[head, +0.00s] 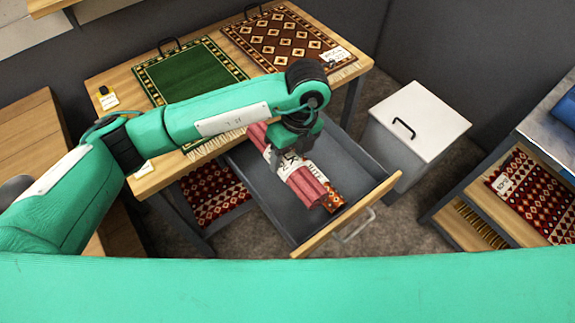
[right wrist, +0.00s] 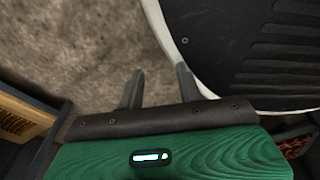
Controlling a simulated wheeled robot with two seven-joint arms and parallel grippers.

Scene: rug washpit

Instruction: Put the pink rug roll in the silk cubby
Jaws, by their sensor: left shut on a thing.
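The pink rug roll (head: 307,185) is a bundle of pink tubes with a white printed band, over an open grey drawer (head: 264,187) with a wooden front. My left gripper (head: 292,148) is shut on the roll near its far end. The arm hides part of that end. I cannot tell whether the roll touches the drawer floor. An orange patterned piece (head: 333,200) shows beside and under its near end. No cubby can be identified as the silk one; the small labels are unreadable. In the right wrist view, my right gripper (right wrist: 158,88) has its fingers apart, with nothing between them.
A wooden table (head: 105,80) behind the drawer carries a green rug (head: 190,72) and a brown rug (head: 285,40). A white lidded bin (head: 415,120) stands right of the drawer. Shelves with a red patterned rug (head: 540,195) stand at the right. A red rug (head: 212,190) lies under the table.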

